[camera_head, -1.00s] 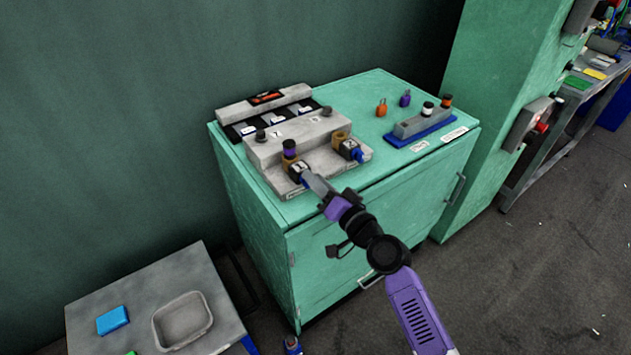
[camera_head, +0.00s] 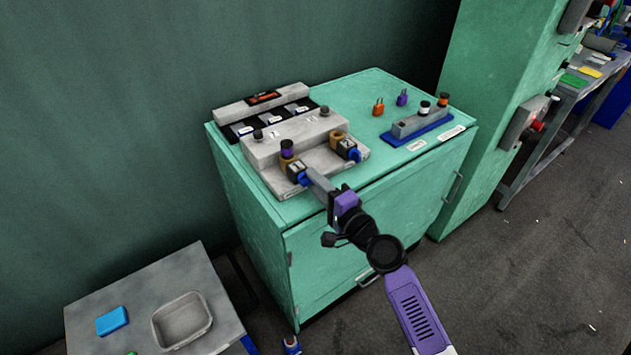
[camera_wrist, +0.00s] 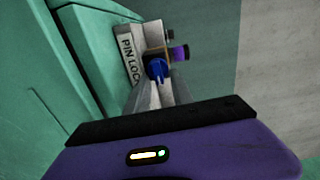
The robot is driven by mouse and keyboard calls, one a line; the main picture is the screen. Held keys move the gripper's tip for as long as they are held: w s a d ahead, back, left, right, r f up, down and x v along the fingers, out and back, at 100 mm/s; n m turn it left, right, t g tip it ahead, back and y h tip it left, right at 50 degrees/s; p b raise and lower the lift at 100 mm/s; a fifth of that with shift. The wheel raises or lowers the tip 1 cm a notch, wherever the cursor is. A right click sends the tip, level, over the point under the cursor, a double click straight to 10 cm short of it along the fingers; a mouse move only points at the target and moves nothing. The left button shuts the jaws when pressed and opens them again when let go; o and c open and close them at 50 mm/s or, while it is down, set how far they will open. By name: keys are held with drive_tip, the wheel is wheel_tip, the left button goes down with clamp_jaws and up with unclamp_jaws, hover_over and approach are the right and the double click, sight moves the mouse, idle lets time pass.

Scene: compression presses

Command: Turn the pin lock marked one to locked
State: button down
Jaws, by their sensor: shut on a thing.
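The pin lock marked one (camera_head: 297,172) is a dark block with a blue knob (camera_head: 304,180) on the left of the grey stepped fixture (camera_head: 285,147). My gripper (camera_head: 309,181) reaches it from the front and is shut on the blue knob. In the wrist view the fingers (camera_wrist: 160,92) close around the blue knob (camera_wrist: 157,70), beside the "PIN LOCK" label (camera_wrist: 128,60). A purple-and-black pin (camera_head: 286,149) stands in a tan collar behind this lock. The pin lock marked two (camera_head: 347,147), also with a blue knob, sits to the right. The fingertips partly hide the held knob.
The fixture stands on a green cabinet (camera_head: 380,185). A blue-based rack (camera_head: 418,130) with pins and small orange (camera_head: 378,108) and purple (camera_head: 402,99) padlocks is at the right. A grey table with a tray (camera_head: 182,320) is at lower left.

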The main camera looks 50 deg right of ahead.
drive_tip(key=shift+m, duration=0.3)
drive_tip(key=c, duration=1.5)
unclamp_jaws()
drive_tip(key=b+v, duration=0.2)
drive_tip(key=v, duration=0.6)
